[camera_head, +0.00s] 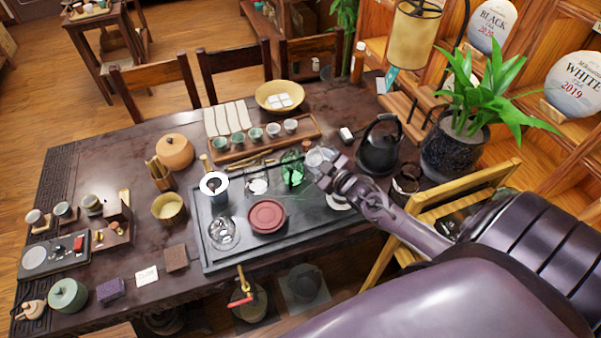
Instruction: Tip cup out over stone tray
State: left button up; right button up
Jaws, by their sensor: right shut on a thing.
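The stone tray (300,235) is a dark grey slab at the middle of the table. My right gripper (328,172) is over its far right part, shut on a small clear glass cup (316,157). The cup's tilt and contents are hard to tell at this size. A green glass piece (292,168) stands just left of the cup. A dark red round dish (267,216), a clear glass vessel (223,232) and a white-rimmed strainer (214,184) are on the tray. My left gripper is out of view.
A black kettle (380,150) stands just right of my right gripper, with a potted plant (455,150) beyond. A wooden rack with several small cups (273,131) lies behind the tray. My right arm covers the table's right front.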

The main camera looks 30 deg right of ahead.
jog(key=shift+a, duration=0.1)
jog(key=shift+s+a+n, duration=0.1)
jog(key=shift+a+n, duration=0.2)
jog(key=shift+n, duration=0.1)
jog(key=b, duration=0.1)
jog(key=f+n+b, duration=0.1)
jog(key=shift+a+f+n+t+b, duration=0.1)
jog(key=shift+a+n+t+b, duration=0.2)
jog(key=shift+b, duration=0.05)
jog(key=shift+r+h, duration=0.25)
jog(key=shift+h, duration=0.15)
jog(key=shift+n, duration=0.5)
jog(key=shift+s+a+r, duration=0.1)
jog(key=shift+s+r, duration=0.05)
jog(key=shift+r, duration=0.05)
jog(key=shift+a+b, duration=0.1)
jog(key=shift+b, duration=0.2)
